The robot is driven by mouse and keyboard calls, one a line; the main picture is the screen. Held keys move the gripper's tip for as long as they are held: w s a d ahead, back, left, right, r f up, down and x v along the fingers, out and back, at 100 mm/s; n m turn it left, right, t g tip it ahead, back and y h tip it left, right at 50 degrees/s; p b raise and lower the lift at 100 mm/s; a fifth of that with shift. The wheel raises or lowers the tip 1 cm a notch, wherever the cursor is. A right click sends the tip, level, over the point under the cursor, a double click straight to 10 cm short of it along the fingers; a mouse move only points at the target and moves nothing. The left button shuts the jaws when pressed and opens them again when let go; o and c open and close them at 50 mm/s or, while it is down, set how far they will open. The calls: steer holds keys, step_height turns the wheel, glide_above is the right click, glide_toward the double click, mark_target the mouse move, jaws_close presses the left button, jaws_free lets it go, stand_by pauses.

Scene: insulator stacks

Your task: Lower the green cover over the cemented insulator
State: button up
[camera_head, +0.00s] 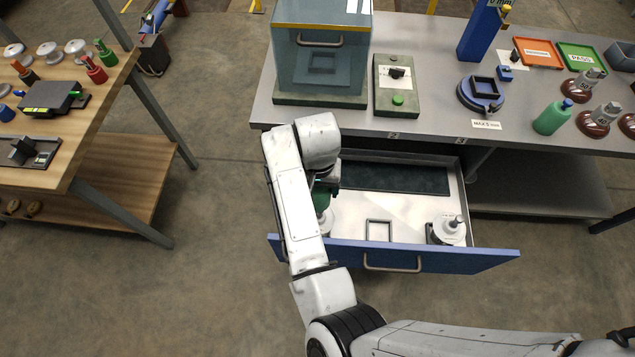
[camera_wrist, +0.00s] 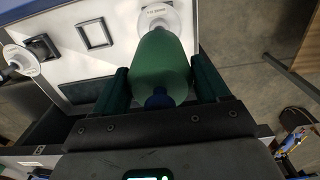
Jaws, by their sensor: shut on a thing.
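My gripper (camera_wrist: 160,75) is shut on a green cover (camera_wrist: 160,55) with a blue knob (camera_wrist: 158,98), one dark finger on each side. In the head view the cover (camera_head: 321,198) is mostly hidden behind my arm, over the left part of the open drawer. A white insulator (camera_wrist: 168,17) with a small label shows just past the cover's far end in the wrist view. Its edge also shows in the head view (camera_head: 327,222). I cannot tell whether the cover is around its top or above it. A second white insulator (camera_head: 449,231) stands uncovered at the drawer's right.
The blue-fronted drawer (camera_head: 440,258) has a square frame (camera_head: 379,230) between the insulators and a dark mat (camera_head: 398,177) at the back. A glass-sided box (camera_head: 320,62) and control panel (camera_head: 396,86) stand on the bench above. Another green cover (camera_head: 552,118) and brown insulators (camera_head: 596,121) are at right.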

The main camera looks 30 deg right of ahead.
steer(key=shift+f+b, duration=1.95)
steer(key=shift+b, duration=0.1)
steer(key=shift+d+f+b, duration=0.1)
steer(key=shift+f+b, duration=1.95)
steer(key=shift+f, duration=2.25)
steer(key=o, duration=1.1)
steer(key=shift+c, duration=0.2)
step_height(320, 180, up, 11)
steer(key=shift+p, duration=0.3)
steer(key=shift+f, duration=0.15)
